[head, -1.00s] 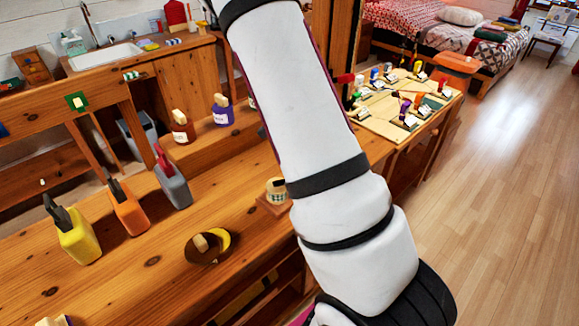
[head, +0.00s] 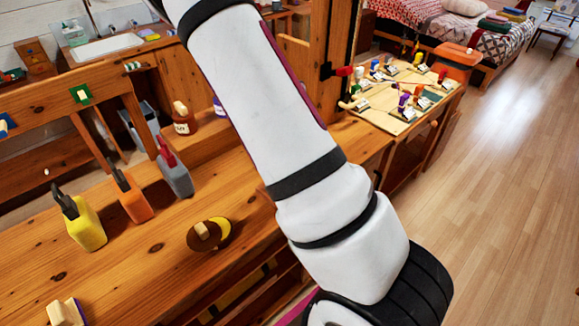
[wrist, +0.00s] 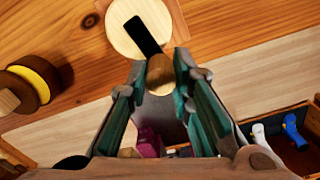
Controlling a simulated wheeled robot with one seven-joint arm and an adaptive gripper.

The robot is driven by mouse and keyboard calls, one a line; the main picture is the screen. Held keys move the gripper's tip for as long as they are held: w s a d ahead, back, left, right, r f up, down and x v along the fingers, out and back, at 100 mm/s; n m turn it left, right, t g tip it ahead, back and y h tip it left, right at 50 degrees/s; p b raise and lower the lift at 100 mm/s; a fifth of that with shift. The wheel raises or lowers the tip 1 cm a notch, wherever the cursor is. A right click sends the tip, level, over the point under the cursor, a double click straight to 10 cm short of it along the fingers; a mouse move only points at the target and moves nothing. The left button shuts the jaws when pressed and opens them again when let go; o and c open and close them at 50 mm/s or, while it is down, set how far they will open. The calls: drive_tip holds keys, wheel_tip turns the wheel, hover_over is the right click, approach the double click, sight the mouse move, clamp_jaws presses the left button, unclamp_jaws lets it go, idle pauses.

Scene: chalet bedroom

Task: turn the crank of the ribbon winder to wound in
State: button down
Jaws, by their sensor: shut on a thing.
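The ribbon winder (wrist: 126,35) shows at the top of the wrist view as a pale round disc on a wooden base. Its black crank arm (wrist: 142,36) runs from the disc down towards my gripper and ends in a wooden knob (wrist: 160,76). My gripper (wrist: 160,82) has its green-lined fingers on either side of this knob and is shut on it. Part of the disc's markings cannot be read. In the head view my own white arm hides the winder and the gripper.
A brown round piece with a yellow crescent (head: 208,234) sits left of my arm on the wooden bench (head: 130,265). Yellow (head: 84,225), orange (head: 131,201) and grey (head: 174,173) bottles stand further left. A board with small coloured items (head: 400,95) lies back right. Floor at right is clear.

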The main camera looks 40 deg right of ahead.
drive_tip(key=a+m, duration=0.1)
drive_tip(key=m, duration=0.2)
drive_tip(key=a+m, duration=0.1)
drive_tip(key=m, duration=0.1)
drive_tip(key=a+m+b, duration=0.1)
drive_tip(key=m, duration=0.2)
drive_tip(key=shift+w+f+m, duration=0.1)
drive_tip(key=shift+w+m, duration=0.15)
drive_tip(key=shift+m, duration=0.05)
drive_tip(key=shift+w+a+f+m+b, duration=0.1)
drive_tip(key=shift+w+a+m+b, duration=0.1)
drive_tip(key=shift+m+b, duration=0.65)
drive_tip(key=m+b, duration=0.1)
drive_tip(key=b, duration=0.3)
drive_tip(key=shift+w+a, duration=0.1)
drive_tip(key=shift+w, duration=0.1)
drive_tip(key=m+b, duration=0.1)
drive_tip(key=b, duration=0.2)
drive_tip(key=m+b, duration=0.1)
drive_tip(key=b, duration=0.2)
drive_tip(key=shift+w+a+f, duration=0.1)
drive_tip(key=shift+w+a, duration=0.1)
drive_tip(key=shift+b, duration=0.7)
drive_tip(key=m+b, duration=0.1)
drive_tip(key=b, duration=0.2)
drive_tip(key=shift+w+a+r+b, duration=0.1)
drive_tip(key=shift+a+r+b, duration=0.1)
drive_tip(key=shift+b, duration=0.1)
drive_tip(key=shift+r+b, duration=0.1)
drive_tip(key=shift+b, duration=0.2)
